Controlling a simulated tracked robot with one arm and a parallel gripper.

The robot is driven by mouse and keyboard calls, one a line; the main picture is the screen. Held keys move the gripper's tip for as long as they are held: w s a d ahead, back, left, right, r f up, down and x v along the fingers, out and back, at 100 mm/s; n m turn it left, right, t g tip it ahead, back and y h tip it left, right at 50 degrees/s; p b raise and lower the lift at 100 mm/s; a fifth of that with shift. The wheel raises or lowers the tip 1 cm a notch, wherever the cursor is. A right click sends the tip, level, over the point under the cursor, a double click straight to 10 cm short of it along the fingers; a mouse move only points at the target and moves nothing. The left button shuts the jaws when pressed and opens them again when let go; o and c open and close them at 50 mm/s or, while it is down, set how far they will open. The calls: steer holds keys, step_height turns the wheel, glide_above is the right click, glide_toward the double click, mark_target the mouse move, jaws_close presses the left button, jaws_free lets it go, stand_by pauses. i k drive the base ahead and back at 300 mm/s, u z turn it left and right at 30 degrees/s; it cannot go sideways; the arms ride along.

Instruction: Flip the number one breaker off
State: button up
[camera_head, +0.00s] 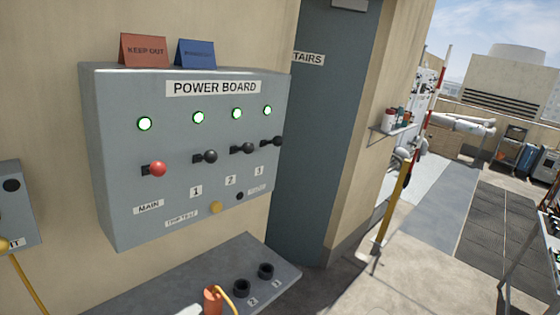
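The grey power board (115,205) hangs on the tan wall at the left and is seen at an angle. The number one breaker (210,156) is a black-knobbed lever in a dark slot, between the red main lever (158,168) and the number two lever (248,148). The label "1" (196,191) is below it. The green lamp (198,117) above it is lit. The number three lever (277,140) is at the board's right. All these levers stick out toward me.
Below the board, a grey ledge (150,290) juts out with black sockets (265,270) and an orange plug (212,300) on a yellow cable. A smaller grey box (15,215) is at the left edge. A blue-grey stairs door (325,120) stands right of the board. Open floor lies beyond.

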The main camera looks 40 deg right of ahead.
mark_target(210, 156)
steer(key=z, duration=0.6)
steer(key=k, duration=1.3)
steer(key=z, duration=0.4)
steer(key=i, duration=2.2)
steer(key=u, duration=0.75)
